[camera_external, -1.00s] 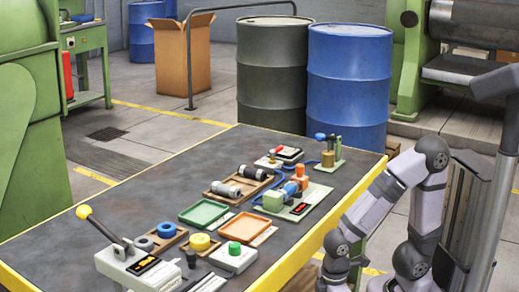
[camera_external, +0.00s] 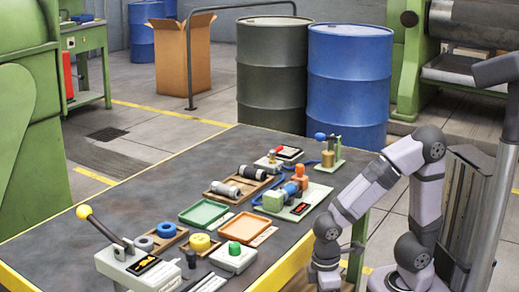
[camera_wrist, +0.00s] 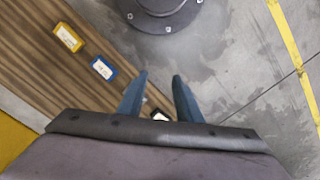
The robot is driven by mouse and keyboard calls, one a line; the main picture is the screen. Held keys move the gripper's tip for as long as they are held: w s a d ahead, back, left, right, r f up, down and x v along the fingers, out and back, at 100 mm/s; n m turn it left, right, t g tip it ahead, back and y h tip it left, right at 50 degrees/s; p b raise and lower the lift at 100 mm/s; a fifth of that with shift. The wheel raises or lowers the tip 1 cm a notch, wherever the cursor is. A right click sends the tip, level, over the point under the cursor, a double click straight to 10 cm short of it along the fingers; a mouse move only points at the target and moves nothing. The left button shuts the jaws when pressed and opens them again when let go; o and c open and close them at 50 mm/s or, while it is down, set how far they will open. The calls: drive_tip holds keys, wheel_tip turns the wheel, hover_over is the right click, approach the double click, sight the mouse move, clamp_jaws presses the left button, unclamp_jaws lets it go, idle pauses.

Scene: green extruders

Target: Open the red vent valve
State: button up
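On the table, a small device with an upright red-tipped part (camera_external: 272,156) stands toward the far end; I cannot tell for sure whether it is the red vent valve. In the external view my gripper end (camera_external: 326,272) hangs low at the table's right edge, away from these devices. The wrist view does not show the valve.
The table (camera_external: 110,205) holds a green tray (camera_external: 204,213), an orange tray (camera_external: 243,226), a yellow-knobbed lever box (camera_external: 137,265) and a green-button box (camera_external: 234,257). In the wrist view, yellow (camera_wrist: 67,37) and blue (camera_wrist: 103,67) labelled blocks lie on a wooden surface. The table's left part is clear.

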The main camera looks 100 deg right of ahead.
drive_tip(key=w+d+r+m+g+p, duration=0.1)
drive_tip(key=w+r+m+p, duration=0.3)
drive_tip(key=r, duration=0.6)
drive_tip(key=w+d+r+m+p, duration=0.1)
drive_tip(key=w+r+m+p, duration=0.15)
drive_tip(key=r+p, duration=0.6)
drive_tip(key=w+d+r+m, duration=0.1)
drive_tip(key=d+r, duration=0.1)
drive_tip(key=w+d+r+m+p, duration=0.1)
drive_tip(key=d+r, duration=0.1)
drive_tip(key=w+d+r+m, duration=0.1)
drive_tip(key=d+r, duration=0.1)
drive_tip(key=r, duration=0.1)
drive_tip(key=shift+w+p, duration=0.25)
drive_tip(key=shift+p, duration=0.15)
drive_tip(key=w+d+r+m+h+p, duration=0.15)
drive_tip(key=d+m, duration=0.25)
drive_tip(key=d, duration=0.5)
drive_tip(key=d+r+m+h+p, duration=0.1)
drive_tip(key=d+m+p, duration=0.15)
drive_tip(key=d, duration=0.65)
drive_tip(key=m+h+p, duration=0.2)
drive_tip(key=m+p, duration=0.2)
drive_tip(key=m, duration=0.6)
approach(279, 148)
drive_tip(key=shift+p+x, duration=0.9)
drive_tip(key=shift+x, duration=3)
clamp_jaws()
